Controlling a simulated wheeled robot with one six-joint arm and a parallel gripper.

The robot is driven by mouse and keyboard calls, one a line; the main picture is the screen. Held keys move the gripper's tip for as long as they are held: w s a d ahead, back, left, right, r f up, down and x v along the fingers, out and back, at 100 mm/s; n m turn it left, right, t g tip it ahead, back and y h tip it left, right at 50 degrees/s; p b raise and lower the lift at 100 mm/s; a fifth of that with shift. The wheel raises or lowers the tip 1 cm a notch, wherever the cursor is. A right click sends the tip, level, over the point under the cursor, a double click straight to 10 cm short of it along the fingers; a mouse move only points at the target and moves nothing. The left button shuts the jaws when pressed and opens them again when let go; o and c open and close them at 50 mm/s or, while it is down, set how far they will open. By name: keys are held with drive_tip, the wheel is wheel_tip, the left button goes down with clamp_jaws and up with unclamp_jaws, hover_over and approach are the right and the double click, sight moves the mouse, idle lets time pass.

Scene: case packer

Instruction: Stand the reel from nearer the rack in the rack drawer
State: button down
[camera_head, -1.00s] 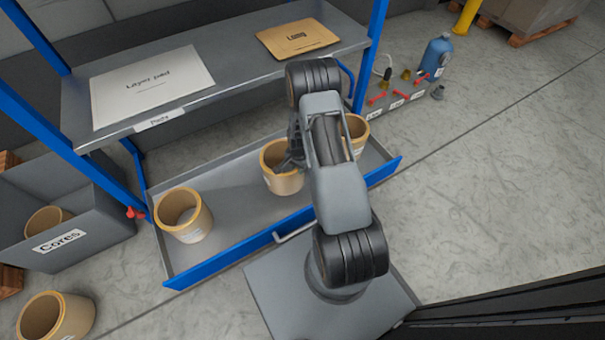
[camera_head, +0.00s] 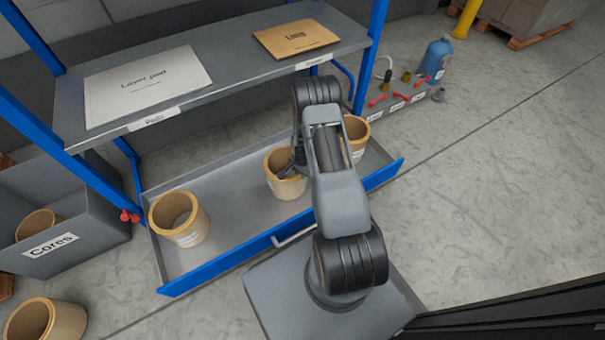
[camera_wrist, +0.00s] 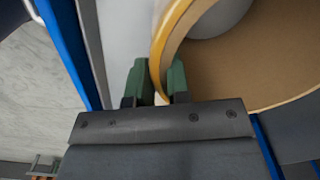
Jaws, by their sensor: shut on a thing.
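My gripper (camera_wrist: 159,72) is shut on the wall of a tan, open-topped reel (camera_wrist: 240,70), with one green finger inside the rim and one outside. In the head view this reel (camera_head: 287,187) stands upright in the middle of the pulled-out rack drawer (camera_head: 235,262). Whether its base touches the drawer floor I cannot tell. My gripper (camera_head: 283,173) reaches its rim there, partly hidden by my arm. A second reel (camera_head: 180,220) stands upright at the drawer's left end. A third reel (camera_head: 356,130) stands at the right end, partly behind my arm.
A grey "Cores" bin (camera_head: 90,245) left of the drawer holds a reel (camera_head: 38,225). Another reel (camera_head: 62,325) is at the lower left. The shelf (camera_head: 225,85) above bears a layer pad (camera_head: 147,85) and a brown piece (camera_head: 296,38). A blue bottle (camera_head: 434,60) stands right.

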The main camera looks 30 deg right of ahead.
drive_tip(key=shift+w, duration=0.1)
drive_tip(key=shift+f, duration=0.1)
drive_tip(key=c, duration=1.1)
unclamp_jaws()
